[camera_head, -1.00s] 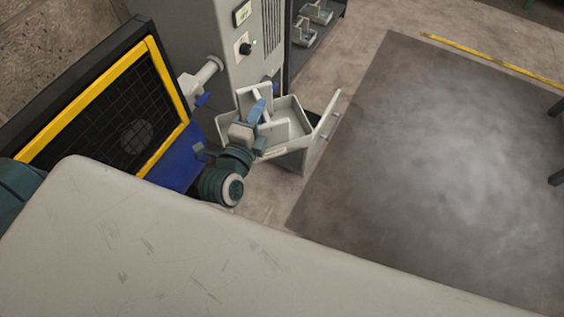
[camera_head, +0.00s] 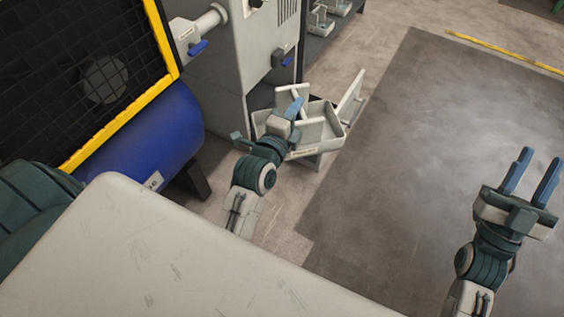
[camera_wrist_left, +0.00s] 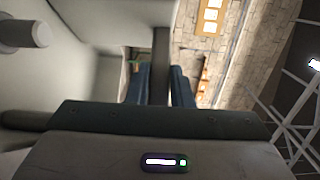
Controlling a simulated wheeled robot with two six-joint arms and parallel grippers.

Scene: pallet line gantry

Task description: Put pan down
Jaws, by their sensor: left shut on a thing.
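The pan (camera_head: 328,128) is a pale grey open box with a raised handle, beside the grey cabinet in the head view. My left gripper (camera_head: 294,108) is over it, with blue fingers shut on its handle. In the left wrist view the handle (camera_wrist_left: 161,50) passes between the two fingers (camera_wrist_left: 160,86). The pan looks roughly level. What lies under it is mostly hidden, so I cannot tell whether it is borne from below. My right gripper (camera_head: 530,172) is empty, its two blue fingers apart, above the dark floor area at the right.
The grey cabinet (camera_head: 262,60) with blue-handled fittings stands behind the pan. A pale upright panel (camera_head: 352,98) stands at the pan's right. A shelf with similar pans (camera_head: 320,22) is at the back. A blue cylinder (camera_head: 160,135) and yellow-edged mesh guard are left. The dark floor area (camera_head: 420,130) is clear.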

